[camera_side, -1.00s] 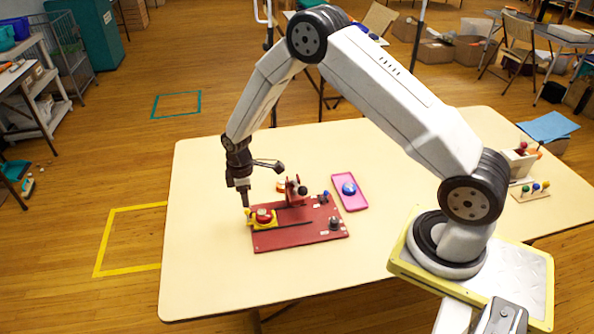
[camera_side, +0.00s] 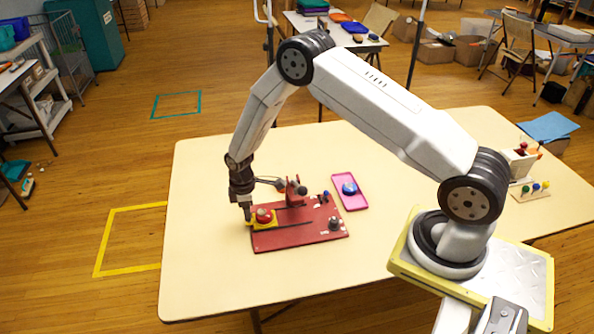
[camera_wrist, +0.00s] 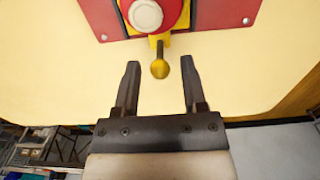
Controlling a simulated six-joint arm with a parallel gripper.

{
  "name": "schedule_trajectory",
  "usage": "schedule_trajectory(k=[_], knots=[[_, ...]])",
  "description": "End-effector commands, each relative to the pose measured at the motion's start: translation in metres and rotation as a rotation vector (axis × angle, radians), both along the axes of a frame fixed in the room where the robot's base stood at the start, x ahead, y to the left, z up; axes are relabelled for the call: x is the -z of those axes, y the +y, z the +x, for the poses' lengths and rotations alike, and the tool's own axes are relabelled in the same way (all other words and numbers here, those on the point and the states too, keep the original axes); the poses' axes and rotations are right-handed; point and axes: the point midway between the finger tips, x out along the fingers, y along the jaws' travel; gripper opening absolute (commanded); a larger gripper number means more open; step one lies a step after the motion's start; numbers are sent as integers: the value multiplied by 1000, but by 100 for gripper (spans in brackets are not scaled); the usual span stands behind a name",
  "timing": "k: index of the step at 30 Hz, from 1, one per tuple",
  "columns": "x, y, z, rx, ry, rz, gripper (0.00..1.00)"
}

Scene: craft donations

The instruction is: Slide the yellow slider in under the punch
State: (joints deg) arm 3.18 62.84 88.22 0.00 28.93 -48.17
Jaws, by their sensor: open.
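The yellow slider (camera_side: 267,225) sits at the left end of the red base plate (camera_side: 300,236), with a red round piece (camera_side: 264,215) on it. The red punch (camera_side: 293,190) stands at the back of the plate, right of the slider. In the wrist view the slider's yellow knob (camera_wrist: 160,69) sticks out toward me, with the red round piece (camera_wrist: 146,14) beyond it. My gripper (camera_wrist: 160,66) is open, its fingers on either side of the knob and apart from it. In the side view my gripper (camera_side: 247,217) is down at the plate's left end and hides the knob.
A pink tray (camera_side: 361,206) with a blue round piece (camera_side: 349,188) lies right of the plate. A small dark knob (camera_side: 334,223) stands on the plate's right part. A rack with coloured pegs (camera_side: 530,190) is at the table's right. The table left of the plate is clear.

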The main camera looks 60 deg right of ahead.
Motion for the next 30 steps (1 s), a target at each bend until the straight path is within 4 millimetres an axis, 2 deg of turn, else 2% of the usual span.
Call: schedule_trajectory(k=[6, 11, 12, 20, 30], knots=[[0, 0, 0, 0, 0, 0, 54], [0, 0, 0, 0, 0, 0, 4], [0, 0, 0, 0, 0, 0, 0], [0, -2, -2, 1, 0, 0, 0], [-1, -13, -13, 1, 1, 0, 0]])
